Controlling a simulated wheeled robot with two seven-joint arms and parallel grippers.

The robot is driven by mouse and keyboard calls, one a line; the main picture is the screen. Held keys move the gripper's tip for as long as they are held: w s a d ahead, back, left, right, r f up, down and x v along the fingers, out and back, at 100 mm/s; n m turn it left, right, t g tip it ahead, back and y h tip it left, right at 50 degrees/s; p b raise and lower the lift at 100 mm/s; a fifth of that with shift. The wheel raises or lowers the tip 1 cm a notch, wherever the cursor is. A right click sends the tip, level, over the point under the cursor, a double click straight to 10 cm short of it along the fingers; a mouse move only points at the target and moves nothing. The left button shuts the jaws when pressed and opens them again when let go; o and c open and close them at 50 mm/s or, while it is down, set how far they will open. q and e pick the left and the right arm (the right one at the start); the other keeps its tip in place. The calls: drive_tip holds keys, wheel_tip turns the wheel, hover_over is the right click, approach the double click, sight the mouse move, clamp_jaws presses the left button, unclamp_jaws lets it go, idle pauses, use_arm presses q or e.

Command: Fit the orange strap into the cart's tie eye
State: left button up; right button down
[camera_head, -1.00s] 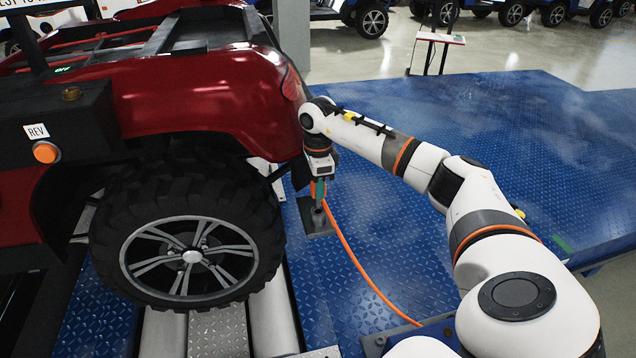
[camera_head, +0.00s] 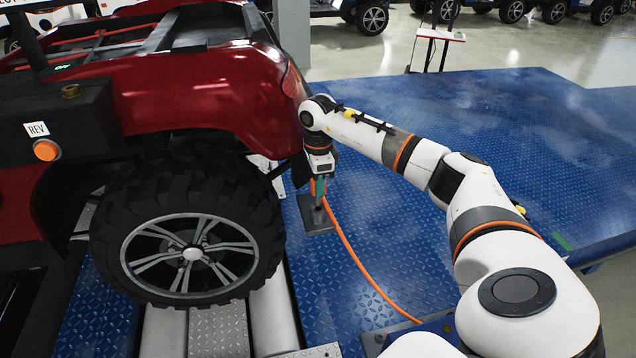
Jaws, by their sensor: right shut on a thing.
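The orange strap (camera_head: 352,252) runs in a curve from my right gripper down across the blue deck to the picture's lower middle. My right gripper (camera_head: 318,192) points down behind the red vehicle's rear wheel and is shut on the strap's upper end. The gripped end is small and partly hidden by the fingers. A grey plate with a post (camera_head: 317,220) stands on the deck just under the gripper; whether the strap touches it is unclear. I cannot make out the tie eye. My left gripper is not in view.
The red cart (camera_head: 200,90) with its large black wheel (camera_head: 190,250) fills the left, standing on metal rollers (camera_head: 272,315). The blue checker-plate deck (camera_head: 480,120) is open to the right. A small stand (camera_head: 440,37) is at the back.

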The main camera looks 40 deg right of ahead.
sight(318, 204)
drive_tip(key=shift+f, duration=0.2)
idle(0.4)
drive_tip(key=shift+f+b, duration=1.55)
drive_tip(key=shift+f, duration=0.85)
drive_tip(key=c, duration=1.1)
unclamp_jaws()
drive_tip(key=shift+r, duration=0.15)
wheel_tip(318, 204, up, 12)
drive_tip(key=shift+f, duration=0.1)
